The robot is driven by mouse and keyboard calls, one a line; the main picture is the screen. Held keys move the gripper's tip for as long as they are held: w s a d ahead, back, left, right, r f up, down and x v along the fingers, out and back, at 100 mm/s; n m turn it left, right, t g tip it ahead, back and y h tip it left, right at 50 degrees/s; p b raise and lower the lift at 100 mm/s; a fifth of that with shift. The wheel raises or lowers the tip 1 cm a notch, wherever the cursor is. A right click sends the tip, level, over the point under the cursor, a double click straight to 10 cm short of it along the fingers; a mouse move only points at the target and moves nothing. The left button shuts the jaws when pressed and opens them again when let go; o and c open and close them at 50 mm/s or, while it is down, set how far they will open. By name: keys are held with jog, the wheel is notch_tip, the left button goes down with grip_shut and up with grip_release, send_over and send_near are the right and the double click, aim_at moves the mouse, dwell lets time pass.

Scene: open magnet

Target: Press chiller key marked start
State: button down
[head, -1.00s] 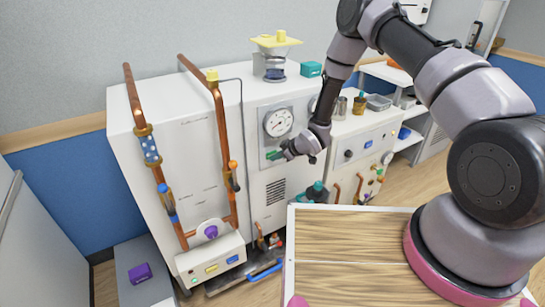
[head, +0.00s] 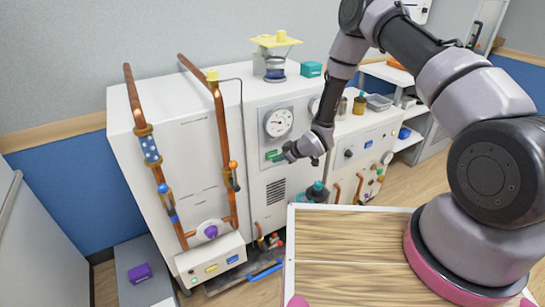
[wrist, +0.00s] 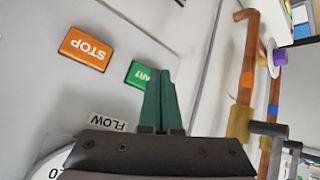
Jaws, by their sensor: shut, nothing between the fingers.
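The green start key (wrist: 138,74) is on the chiller's panel. In the head view the green key (head: 271,154) shows just left of my fingertips. The orange key marked STOP (wrist: 85,49) is left of it in the wrist view. My gripper (wrist: 161,72) is shut and empty, its dark green fingers pointing at the panel and overlapping the start key's right side. In the head view my gripper (head: 284,153) is close to the panel; I cannot tell whether it touches.
A round gauge (head: 279,122) is above the keys on the white cabinet. Copper pipes (head: 222,150) run down the cabinet to the left. A FLOW label (wrist: 108,122) is near the keys. A wooden-topped surface (head: 340,250) lies in front of me.

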jog(key=s+d, duration=0.2)
jog(key=s, duration=0.2)
jog(key=shift+s+d, duration=0.1)
jog(key=shift+d, duration=0.3)
jog(key=shift+r, duration=0.1)
dwell(0.5)
